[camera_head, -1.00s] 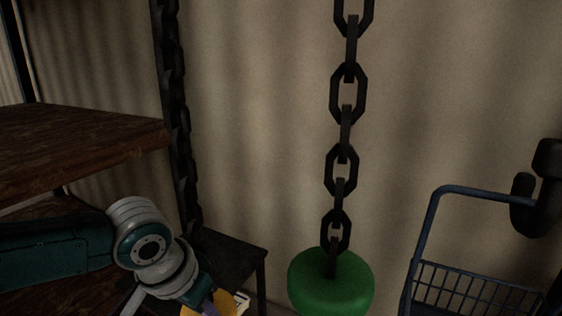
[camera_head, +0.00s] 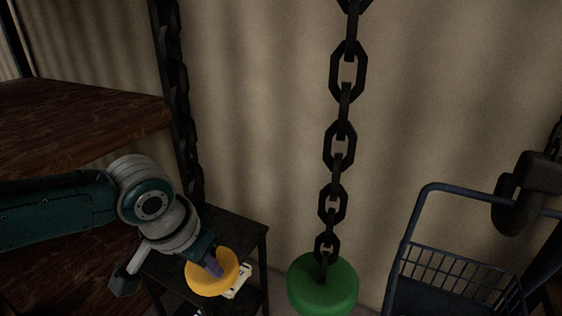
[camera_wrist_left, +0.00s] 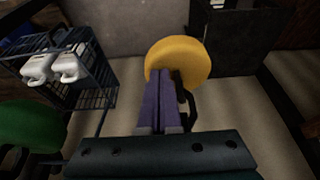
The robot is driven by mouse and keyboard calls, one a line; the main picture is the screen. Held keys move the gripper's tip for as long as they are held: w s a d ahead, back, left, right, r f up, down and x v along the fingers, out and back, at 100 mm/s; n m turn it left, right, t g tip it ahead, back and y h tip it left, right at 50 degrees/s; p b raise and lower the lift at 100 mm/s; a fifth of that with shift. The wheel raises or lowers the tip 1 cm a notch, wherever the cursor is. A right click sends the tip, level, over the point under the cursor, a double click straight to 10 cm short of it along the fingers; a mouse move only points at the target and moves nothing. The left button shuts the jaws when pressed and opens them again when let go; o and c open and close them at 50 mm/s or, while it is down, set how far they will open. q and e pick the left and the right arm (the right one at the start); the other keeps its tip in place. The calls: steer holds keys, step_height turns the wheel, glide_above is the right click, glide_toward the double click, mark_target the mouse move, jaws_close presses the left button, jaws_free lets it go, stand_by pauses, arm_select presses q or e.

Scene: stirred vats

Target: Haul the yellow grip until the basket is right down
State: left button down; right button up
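The yellow grip (camera_head: 204,282) is a thick round piece low in the head view, at the end of the dark left chain (camera_head: 176,85). My left gripper (camera_head: 215,268) is at its top. In the left wrist view its purple fingers (camera_wrist_left: 165,85) are close together, with tips against the yellow grip (camera_wrist_left: 186,54) and dark links beside them. It looks shut on the grip's top; the exact contact is hidden. A wire basket with white jugs (camera_wrist_left: 70,68) shows in the left wrist view; I cannot tell whether it is the task's basket. My right gripper is not in view.
A green grip (camera_head: 323,287) hangs on a second chain (camera_head: 339,145), right of the yellow one. A wooden shelf (camera_head: 75,125) is at left. A dark small table (camera_head: 235,232) stands behind the gripper. A blue wire trolley (camera_head: 410,228) is at right.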

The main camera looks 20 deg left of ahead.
mark_target(210, 283)
arm_select(q)
steer(key=shift+f, duration=0.1)
step_height(210, 283, down, 5)
steer(key=b, duration=0.4)
steer(key=shift+f+b, duration=0.2)
steer(key=shift+b, duration=0.2)
step_height(210, 283, up, 6)
steer(key=p, duration=0.6)
steer(key=shift+f, duration=0.15)
step_height(210, 283, up, 5)
steer(key=p, duration=0.5)
